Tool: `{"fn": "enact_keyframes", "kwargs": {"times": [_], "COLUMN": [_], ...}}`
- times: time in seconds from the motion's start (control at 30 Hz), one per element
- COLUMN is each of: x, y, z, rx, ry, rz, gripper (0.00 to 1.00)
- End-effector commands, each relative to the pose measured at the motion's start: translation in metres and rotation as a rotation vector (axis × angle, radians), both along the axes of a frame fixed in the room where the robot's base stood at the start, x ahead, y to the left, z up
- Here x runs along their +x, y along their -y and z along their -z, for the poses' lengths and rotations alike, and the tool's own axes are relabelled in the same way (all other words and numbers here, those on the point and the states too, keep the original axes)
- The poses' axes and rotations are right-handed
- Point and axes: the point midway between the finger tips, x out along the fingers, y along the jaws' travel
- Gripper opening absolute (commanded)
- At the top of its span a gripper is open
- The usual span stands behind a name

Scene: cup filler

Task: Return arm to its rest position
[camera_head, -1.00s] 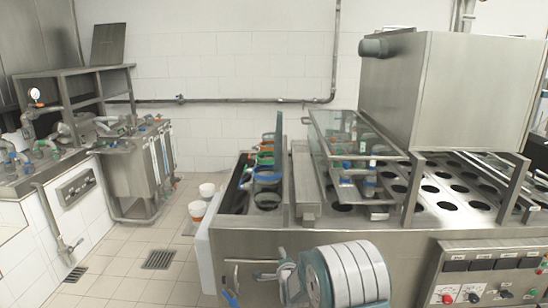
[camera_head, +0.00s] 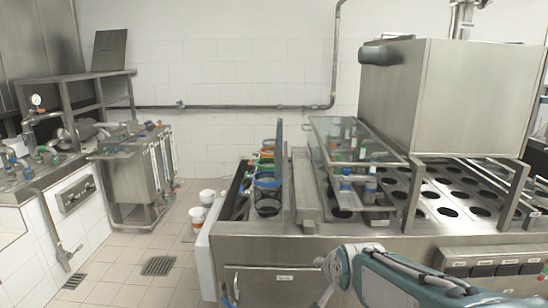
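My arm (camera_head: 395,278) shows at the bottom right, in front of the steel machine. It is a teal and white link running off the lower edge. At its left end is a pale grey curved part (camera_head: 330,272), which looks like my gripper, low in front of the machine's front panel. It is partly cut off by the bottom edge, and its fingers are not clear. I see nothing held in it.
The steel filler machine (camera_head: 310,249) has a plate with round holes (camera_head: 449,212), a glass-sided cover (camera_head: 345,142) and stacked coloured rings (camera_head: 266,180).

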Motion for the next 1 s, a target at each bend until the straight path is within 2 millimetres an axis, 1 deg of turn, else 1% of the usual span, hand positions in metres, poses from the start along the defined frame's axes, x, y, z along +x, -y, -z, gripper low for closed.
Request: {"fn": "enact_keyframes", "kwargs": {"times": [0.03, 0.27, 0.3, 0.5, 0.6, 0.7, 0.77, 1.0], "x": [-0.018, -0.098, -0.112, -0.181, -0.206, -0.221, -0.226, -0.227], "y": [0.004, 0.020, 0.022, 0.032, 0.035, 0.036, 0.037, 0.037], "z": [-0.007, -0.016, -0.016, -0.011, -0.007, -0.004, -0.002, -0.002], "rx": [-0.031, -0.181, -0.206, -0.317, -0.355, -0.378, -0.383, -0.385], "ry": [-0.013, -0.117, -0.134, -0.224, -0.262, -0.284, -0.292, -0.295], "rz": [-0.024, -0.156, -0.181, -0.306, -0.358, -0.391, -0.400, -0.404], "gripper": [0.54, 0.54, 0.54, 0.54, 0.54, 0.54, 0.54, 0.54]}}
